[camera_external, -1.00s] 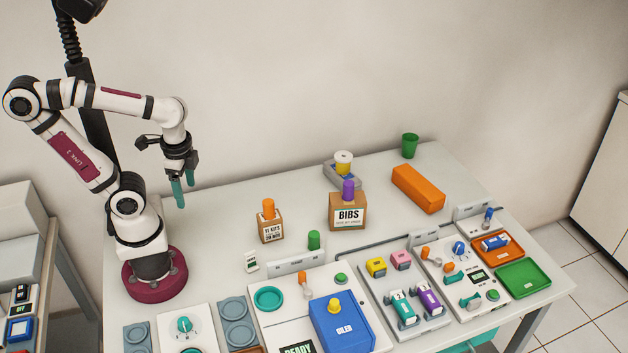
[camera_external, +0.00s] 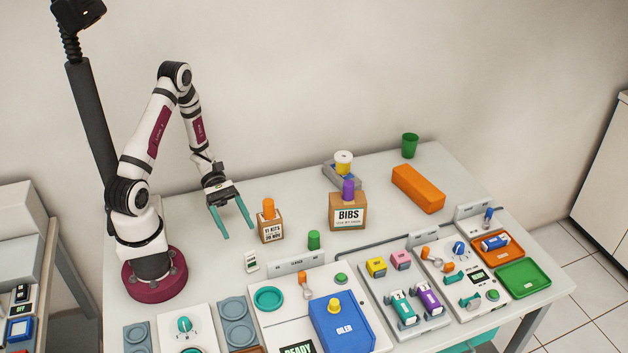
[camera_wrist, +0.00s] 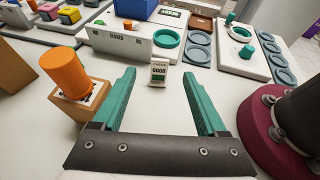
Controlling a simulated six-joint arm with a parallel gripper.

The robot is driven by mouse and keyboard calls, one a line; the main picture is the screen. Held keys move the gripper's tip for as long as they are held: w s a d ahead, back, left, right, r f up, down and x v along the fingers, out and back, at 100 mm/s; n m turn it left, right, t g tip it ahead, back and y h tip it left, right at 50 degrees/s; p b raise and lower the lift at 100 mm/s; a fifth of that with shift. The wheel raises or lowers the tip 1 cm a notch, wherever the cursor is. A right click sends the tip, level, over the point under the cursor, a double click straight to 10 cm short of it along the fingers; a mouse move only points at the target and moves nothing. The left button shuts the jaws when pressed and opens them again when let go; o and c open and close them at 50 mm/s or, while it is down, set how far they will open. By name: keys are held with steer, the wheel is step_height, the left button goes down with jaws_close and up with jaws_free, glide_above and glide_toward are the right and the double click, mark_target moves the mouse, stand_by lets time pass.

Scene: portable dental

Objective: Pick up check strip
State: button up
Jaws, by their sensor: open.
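The check strip looks to be the small white upright card with a green patch and dark print. It stands on the table in the external view (camera_external: 251,262), left of the green cylinder. In the wrist view the check strip (camera_wrist: 159,74) stands ahead, centred between my fingertips and beyond them. My gripper (camera_external: 237,231) is open and empty, with teal fingers spread wide, above the table behind the strip. In the wrist view my gripper (camera_wrist: 163,73) points toward the strip without touching it. Nothing hides the strip's face in the wrist view.
A cardboard box (camera_external: 271,231) with an orange knob (camera_wrist: 67,72) stands close beside my gripper. A green cylinder (camera_external: 314,240) and a white labelled panel (camera_external: 296,262) stand near the strip. The BIBS box (camera_external: 348,212) is farther right. Clear table lies between my fingers and the strip.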

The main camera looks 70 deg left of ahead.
mark_target(250, 253)
steer(key=x, duration=0.9)
steer(key=shift+a+f, duration=0.15)
steer(key=shift+f, duration=0.05)
jaws_close()
